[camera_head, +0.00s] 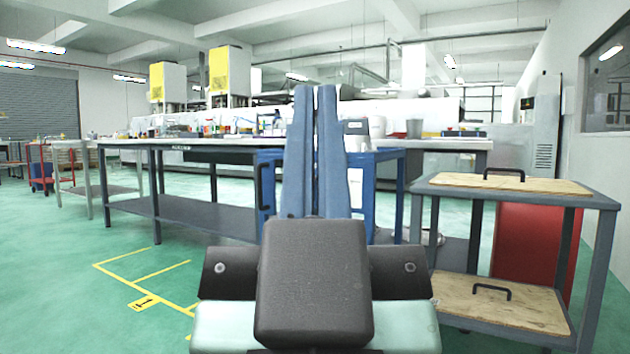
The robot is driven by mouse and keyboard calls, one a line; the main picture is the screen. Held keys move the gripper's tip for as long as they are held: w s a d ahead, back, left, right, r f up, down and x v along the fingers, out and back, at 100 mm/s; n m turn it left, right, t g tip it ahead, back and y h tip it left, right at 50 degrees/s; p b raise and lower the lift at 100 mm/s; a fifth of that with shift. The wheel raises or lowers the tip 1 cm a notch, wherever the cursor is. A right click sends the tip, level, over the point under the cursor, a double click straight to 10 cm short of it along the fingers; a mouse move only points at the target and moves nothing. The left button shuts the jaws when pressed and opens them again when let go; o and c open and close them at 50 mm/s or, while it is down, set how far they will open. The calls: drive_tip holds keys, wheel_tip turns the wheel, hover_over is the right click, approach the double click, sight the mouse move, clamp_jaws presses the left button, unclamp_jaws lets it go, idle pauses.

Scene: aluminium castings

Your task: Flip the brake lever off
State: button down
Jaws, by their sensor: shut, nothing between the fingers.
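My gripper (315,93) points up and away in the middle of the head view. Its two long blue-grey fingers stand side by side, shut, with nothing between them. A dark block at the gripper's base is close to the camera. I cannot make out a brake lever; it may be hidden or too small to tell. A blue cart (388,156) stands behind the fingers, partly covered by them, with a dark upright handle (265,186) on its left side. I see no contact between the fingers and the cart.
A grey two-shelf cart (592,200) with handled wooden boards (535,184) stands at the right, near a red panel (524,243). A long workbench (127,205) runs behind at the left. Green floor with yellow markings (142,302) is clear at the front left.

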wheel_tip(320, 180, up, 28)
drive_tip(key=p, duration=2.5)
drive_tip(key=shift+p, duration=0.3)
drive_tip(key=shift+f, duration=0.1)
